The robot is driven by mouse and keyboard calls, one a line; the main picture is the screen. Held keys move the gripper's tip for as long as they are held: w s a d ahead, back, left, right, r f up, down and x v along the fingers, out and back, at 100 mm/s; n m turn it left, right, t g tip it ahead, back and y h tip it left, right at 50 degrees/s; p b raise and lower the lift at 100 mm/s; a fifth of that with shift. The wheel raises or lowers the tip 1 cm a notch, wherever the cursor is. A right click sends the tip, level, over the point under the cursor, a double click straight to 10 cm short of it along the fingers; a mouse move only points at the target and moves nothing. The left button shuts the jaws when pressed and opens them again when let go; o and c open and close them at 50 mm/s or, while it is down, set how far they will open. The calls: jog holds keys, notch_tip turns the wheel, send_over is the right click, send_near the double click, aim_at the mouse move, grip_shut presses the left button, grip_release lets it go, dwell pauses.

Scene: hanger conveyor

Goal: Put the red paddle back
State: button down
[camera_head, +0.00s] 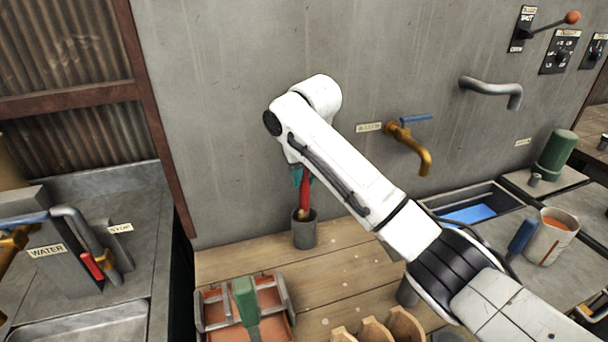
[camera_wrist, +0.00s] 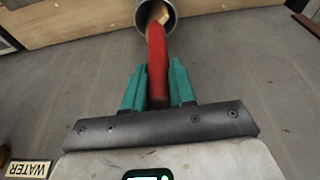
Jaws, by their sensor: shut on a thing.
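The red paddle (camera_head: 305,190) is upright, with its lower end in the mouth of a grey cylindrical holder (camera_head: 305,232) on the wooden counter by the wall. In the wrist view the red paddle (camera_wrist: 157,60) runs from between my fingers to a tan end part inside the rim of the grey holder (camera_wrist: 146,10). My gripper (camera_wrist: 158,85), with teal fingers, is shut on the red paddle just above the holder. My gripper also shows in the head view (camera_head: 299,177), partly hidden by my arm. How deep the paddle sits is hidden.
A red tray (camera_head: 215,322) with a green-handled tool (camera_head: 246,300) lies at the front of the counter. Wooden curved pieces (camera_head: 375,330) stand right of it. A brass tap (camera_head: 410,145) sticks out of the wall. A sink with blue water (camera_head: 470,214) is at right.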

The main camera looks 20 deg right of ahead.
jog(key=c, duration=0.9)
grip_release()
jog(key=shift+p+v, duration=0.6)
jog(key=shift+v, duration=5.5)
jog(key=shift+w, duration=0.1)
